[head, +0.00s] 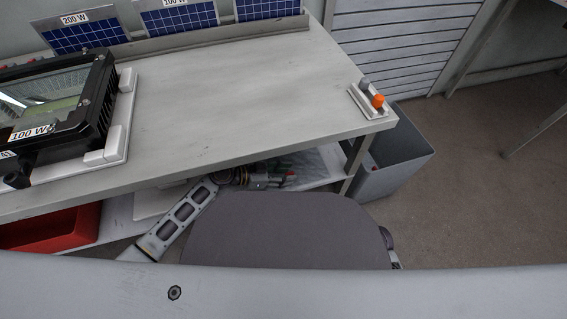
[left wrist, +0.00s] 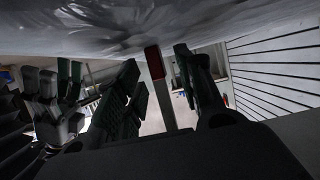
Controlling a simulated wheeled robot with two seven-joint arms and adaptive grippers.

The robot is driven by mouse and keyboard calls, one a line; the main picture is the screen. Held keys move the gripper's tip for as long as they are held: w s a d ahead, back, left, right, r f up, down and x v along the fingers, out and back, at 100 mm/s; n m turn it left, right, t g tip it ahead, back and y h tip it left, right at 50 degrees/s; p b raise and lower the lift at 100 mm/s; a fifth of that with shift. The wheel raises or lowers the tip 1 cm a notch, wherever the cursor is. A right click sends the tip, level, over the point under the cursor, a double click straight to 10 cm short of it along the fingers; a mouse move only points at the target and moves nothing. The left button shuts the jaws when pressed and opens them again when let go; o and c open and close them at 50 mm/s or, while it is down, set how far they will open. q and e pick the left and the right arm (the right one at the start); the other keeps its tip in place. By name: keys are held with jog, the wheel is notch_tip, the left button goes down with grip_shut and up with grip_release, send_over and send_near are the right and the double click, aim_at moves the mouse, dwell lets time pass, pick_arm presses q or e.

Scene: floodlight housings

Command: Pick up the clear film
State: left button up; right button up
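The clear film (head: 312,163) is a crinkled, see-through sheet on the shelf under the table, near its right end. It also fills the top of the left wrist view (left wrist: 130,25). My left gripper (head: 280,179) is under the table edge, just left of and in front of the film. In the left wrist view its two dark fingers (left wrist: 165,90) stand apart with nothing gripped between them. The film lies beyond them, and I cannot tell whether they touch it. Another gripper (left wrist: 55,105), seemingly my right, shows at the left of that view. Its opening is unclear.
The table (head: 240,90) overhangs the shelf. A red bin (head: 50,228) stands below left; a grey bin (head: 395,160) stands at right. Floor at right is clear.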

pick_arm(q)
jog(key=shift+w+d, duration=0.1)
jog(key=shift+d, duration=0.15)
grip_shut()
dwell(0.3)
